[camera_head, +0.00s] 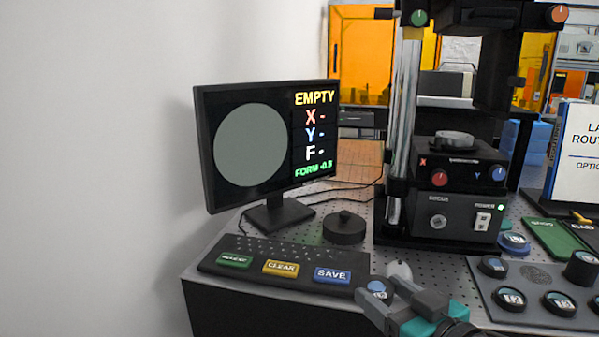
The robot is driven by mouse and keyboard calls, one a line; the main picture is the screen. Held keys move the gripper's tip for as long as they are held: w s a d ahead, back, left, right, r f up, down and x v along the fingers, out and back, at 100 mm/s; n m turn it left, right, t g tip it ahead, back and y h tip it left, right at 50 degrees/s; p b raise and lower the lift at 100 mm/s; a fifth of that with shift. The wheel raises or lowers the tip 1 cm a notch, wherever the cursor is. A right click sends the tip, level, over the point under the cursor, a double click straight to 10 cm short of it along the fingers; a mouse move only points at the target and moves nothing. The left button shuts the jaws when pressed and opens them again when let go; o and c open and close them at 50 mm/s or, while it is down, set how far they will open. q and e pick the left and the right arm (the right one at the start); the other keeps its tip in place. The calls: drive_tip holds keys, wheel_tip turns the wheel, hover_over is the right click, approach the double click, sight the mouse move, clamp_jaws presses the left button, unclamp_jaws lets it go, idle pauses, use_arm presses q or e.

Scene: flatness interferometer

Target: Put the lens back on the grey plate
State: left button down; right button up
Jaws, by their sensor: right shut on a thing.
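My right gripper (380,294) comes in from the bottom right and is shut on a dark-rimmed lens with a bluish top (378,287). It holds the lens near the table's front edge, right of the blue SAVE key. The grey plate (535,290) lies to the right, apart from the gripper. Several dark round lenses with labels (511,297) sit on it, and a round patterned patch (536,274) shows bare near its middle. The plate's right end is cut off by the picture edge. My left gripper is not in view.
A monitor (249,144) reading EMPTY stands at the left, behind a key panel (285,262). A dark round knob-topped piece (344,228) is on the perforated table. The interferometer (452,200) rises behind the gripper. A blue-topped round piece (514,242) and green booklet (551,238) lie behind the plate.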

drive_tip(key=s+d+f+m+t+h+p, duration=0.1)
drive_tip(key=s+d+f+m+h, duration=0.3)
drive_tip(key=d+m+h, duration=0.1)
drive_tip(key=shift+s+d+f+t+h, duration=0.15)
drive_tip(key=shift+d+f+t+h, duration=0.2)
drive_tip(key=shift+d+h, duration=0.45)
drive_tip(key=shift+a, duration=0.15)
drive_tip(key=shift+s+f, duration=0.2)
drive_tip(key=shift+f, duration=0.4)
drive_tip(key=shift+s+f, duration=0.15)
drive_tip(key=shift+f, duration=0.45)
